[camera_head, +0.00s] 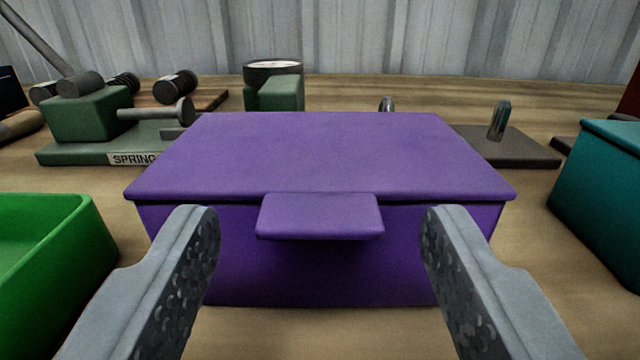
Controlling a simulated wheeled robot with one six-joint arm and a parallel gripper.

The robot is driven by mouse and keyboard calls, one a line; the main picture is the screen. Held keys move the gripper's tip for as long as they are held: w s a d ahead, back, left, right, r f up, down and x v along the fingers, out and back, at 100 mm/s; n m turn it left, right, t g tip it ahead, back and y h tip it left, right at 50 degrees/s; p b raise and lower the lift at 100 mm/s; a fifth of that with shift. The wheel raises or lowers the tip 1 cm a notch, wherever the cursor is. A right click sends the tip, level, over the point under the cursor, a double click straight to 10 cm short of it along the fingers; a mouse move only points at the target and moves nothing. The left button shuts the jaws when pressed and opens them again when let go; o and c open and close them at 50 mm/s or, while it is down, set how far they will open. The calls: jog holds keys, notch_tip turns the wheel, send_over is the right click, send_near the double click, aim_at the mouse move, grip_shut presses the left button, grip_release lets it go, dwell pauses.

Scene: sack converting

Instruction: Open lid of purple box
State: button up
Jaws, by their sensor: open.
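The purple box (330,275) stands on the wooden table straight ahead, in the middle of the view. Its flat lid (318,150) is closed. A purple tab handle (320,216) sticks out from the lid's front edge toward me. My gripper (320,222) is open and empty. Its two grey fingers stand wide apart in front of the box, one on each side of the tab. I see no contact between the fingers and the tab. The back of the box is hidden.
A green open bin (55,260) stands at the left and a teal box (605,190) at the right. Behind are a green device labelled SPRING (90,125), a round gauge (273,70) and a dark plate with a metal loop (520,150). A corrugated wall closes the back.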

aim_at(320, 182)
jog(key=shift+w, duration=0.35)
jog(key=shift+c, duration=0.2)
grip_shut()
jog(key=r+g, duration=0.2)
jog(key=w+r+g, duration=0.1)
jog(key=r+g, duration=0.1)
jog(key=w+r+g, duration=0.1)
jog(key=r+g, duration=0.1)
jog(key=shift+w+r, duration=0.1)
jog(key=shift+r, duration=0.25)
jog(key=w+r+g, duration=0.2)
jog(key=g, duration=0.1)
jog(key=shift+r, duration=0.2)
jog(key=w+r+g, duration=0.3)
jog(key=w, duration=0.3)
jog(key=shift+w+r+g, duration=0.15)
jog(key=shift+w+g, duration=0.05)
jog(key=shift+g, duration=0.1)
